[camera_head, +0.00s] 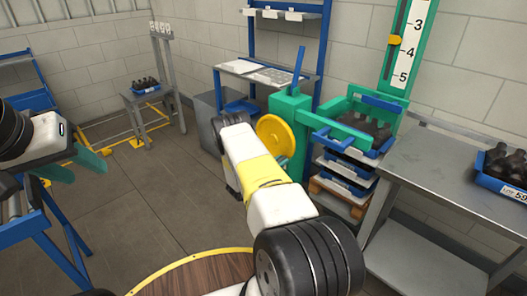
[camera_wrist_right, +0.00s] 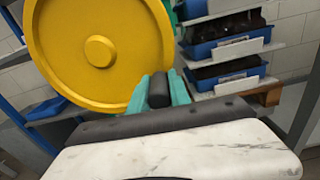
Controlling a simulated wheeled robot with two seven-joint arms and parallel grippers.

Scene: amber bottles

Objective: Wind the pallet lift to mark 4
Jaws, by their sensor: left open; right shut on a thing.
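The pallet lift has a green column (camera_head: 290,122) with a yellow handwheel (camera_head: 277,140), which fills the upper left of the right wrist view (camera_wrist_right: 100,45). My right gripper (camera_wrist_right: 160,88) is shut on the wheel's black handle (camera_wrist_right: 159,95) near the rim's lower right; in the head view my arm hides it. The lift's white scale (camera_head: 411,45) shows marks 3, 4 and 5. Its yellow pointer (camera_head: 394,40) sits between 3 and 4, closer to 4. A blue crate of amber bottles (camera_head: 368,130) is on the lift. My left gripper (camera_head: 86,171) is open and empty at the left.
A steel table (camera_head: 440,165) at the right holds another blue crate of bottles (camera_head: 486,178). Stacked blue crates (camera_head: 345,180) stand below the lift's crate. A small stand with a bottle crate (camera_head: 145,88) is at the back left. The floor between is clear.

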